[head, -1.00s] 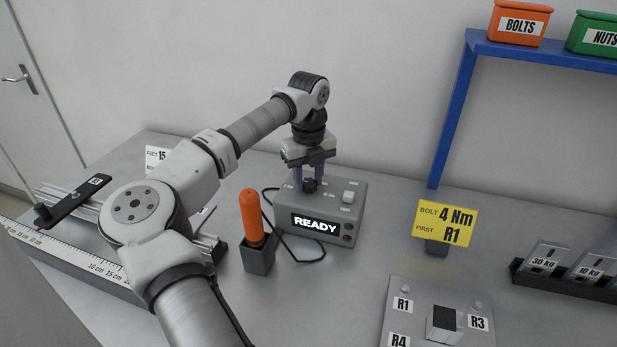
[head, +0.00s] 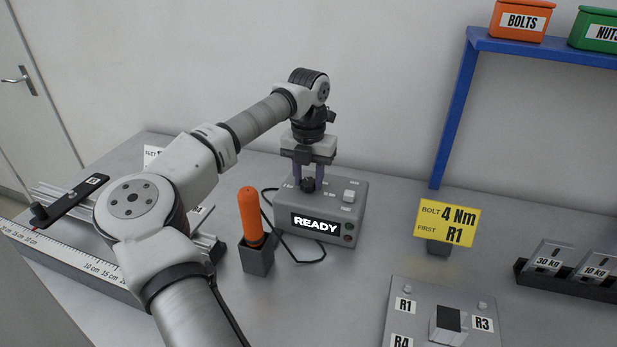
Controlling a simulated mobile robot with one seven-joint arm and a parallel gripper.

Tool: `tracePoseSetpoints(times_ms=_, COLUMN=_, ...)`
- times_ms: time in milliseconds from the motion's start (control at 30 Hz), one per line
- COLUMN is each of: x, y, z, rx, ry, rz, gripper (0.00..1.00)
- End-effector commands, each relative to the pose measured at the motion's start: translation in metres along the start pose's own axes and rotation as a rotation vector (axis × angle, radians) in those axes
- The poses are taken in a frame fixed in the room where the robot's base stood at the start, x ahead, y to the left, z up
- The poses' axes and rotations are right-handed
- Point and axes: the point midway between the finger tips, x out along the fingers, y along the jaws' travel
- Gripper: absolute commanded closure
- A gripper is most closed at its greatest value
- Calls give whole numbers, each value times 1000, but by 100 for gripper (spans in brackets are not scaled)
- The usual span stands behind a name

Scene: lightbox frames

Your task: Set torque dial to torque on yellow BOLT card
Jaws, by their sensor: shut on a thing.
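The torque controller (head: 292,202) is a grey box on the bench whose display (head: 316,223) reads READY. Its dark dial (head: 307,186) is on the top face. My gripper (head: 308,184) points down over the box, its fingers shut on the dial. The dial's pointer and the small labels around it are too small or hidden to read. The yellow BOLT card (head: 447,222) stands to the right and reads "BOLT 4 Nm, FIRST R1".
An orange-handled tool (head: 250,215) stands in a dark holder left of the box, with a black cable beside it. A plate (head: 400,325) labelled R1, R3 and R4 lies front right. A weight rack (head: 565,280) is at right, under a blue shelf (head: 545,47). A ruler (head: 75,259) lies left.

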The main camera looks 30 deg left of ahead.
Motion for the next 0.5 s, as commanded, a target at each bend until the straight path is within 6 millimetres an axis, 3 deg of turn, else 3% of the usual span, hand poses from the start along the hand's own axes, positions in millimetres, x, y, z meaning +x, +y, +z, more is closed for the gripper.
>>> tracePoseSetpoints(times_ms=500, x=-1, y=0, z=1, rx=227, ry=-5, rz=0, gripper=88)
